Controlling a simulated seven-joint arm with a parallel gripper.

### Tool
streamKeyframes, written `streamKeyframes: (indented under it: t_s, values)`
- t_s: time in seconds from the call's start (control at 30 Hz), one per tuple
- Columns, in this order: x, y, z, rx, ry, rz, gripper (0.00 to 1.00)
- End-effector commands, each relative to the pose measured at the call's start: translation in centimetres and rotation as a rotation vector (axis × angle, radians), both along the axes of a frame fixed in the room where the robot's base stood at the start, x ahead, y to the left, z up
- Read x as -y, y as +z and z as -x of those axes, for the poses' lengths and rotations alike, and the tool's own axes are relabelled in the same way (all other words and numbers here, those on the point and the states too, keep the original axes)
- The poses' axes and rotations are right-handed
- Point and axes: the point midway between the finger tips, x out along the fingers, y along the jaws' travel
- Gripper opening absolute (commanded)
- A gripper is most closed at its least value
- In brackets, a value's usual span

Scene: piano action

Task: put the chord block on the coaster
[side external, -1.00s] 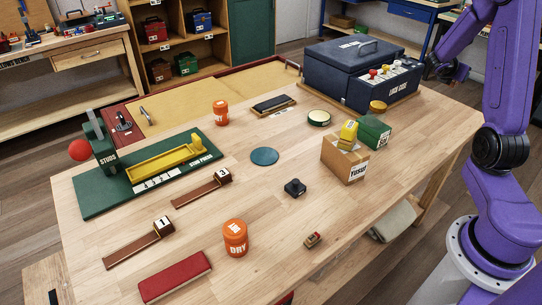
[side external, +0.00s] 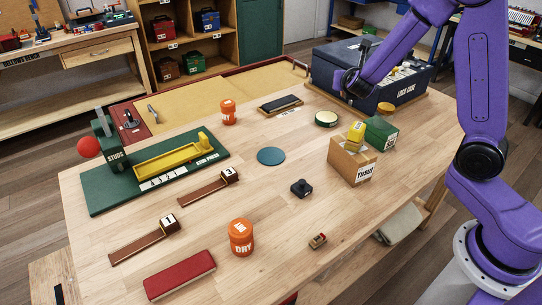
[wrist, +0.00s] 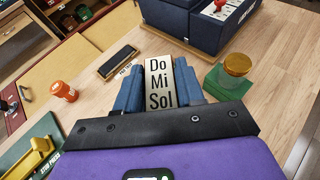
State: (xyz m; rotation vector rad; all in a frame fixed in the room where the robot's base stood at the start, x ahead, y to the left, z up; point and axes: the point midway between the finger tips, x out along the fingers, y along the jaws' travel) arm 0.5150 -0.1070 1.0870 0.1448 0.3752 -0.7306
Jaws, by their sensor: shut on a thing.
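The chord block (wrist: 160,84) is a pale block lettered "Do Mi Sol" in the wrist view. My gripper (wrist: 159,90) is shut on it, with a blue finger at each side. In the side external view my gripper (side external: 350,84) is in front of the dark blue lock case, above the table; the block cannot be made out there. The coaster (side external: 271,156), a flat teal disc, lies bare on the middle of the table, nearer the camera than my gripper. I cannot see the coaster in the wrist view.
The lock case (side external: 372,66) stands at the back right. A black knobbed piece (side external: 301,188) is in front. Table around the coaster is clear.

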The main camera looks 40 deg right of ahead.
Motion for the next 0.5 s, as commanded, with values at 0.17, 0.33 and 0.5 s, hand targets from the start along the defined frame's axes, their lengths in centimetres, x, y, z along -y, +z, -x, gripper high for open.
streamKeyframes:
  t_s: [0.17,0.33,0.5]
  values:
    - [-7.5,0.0,-0.1,0.001,0.165,0.0,0.07]
    - [-12.1,0.0,0.3,0.001,0.269,0.0,0.07]
    - [-15.8,0.0,1.1,0.001,0.355,0.0,0.07]
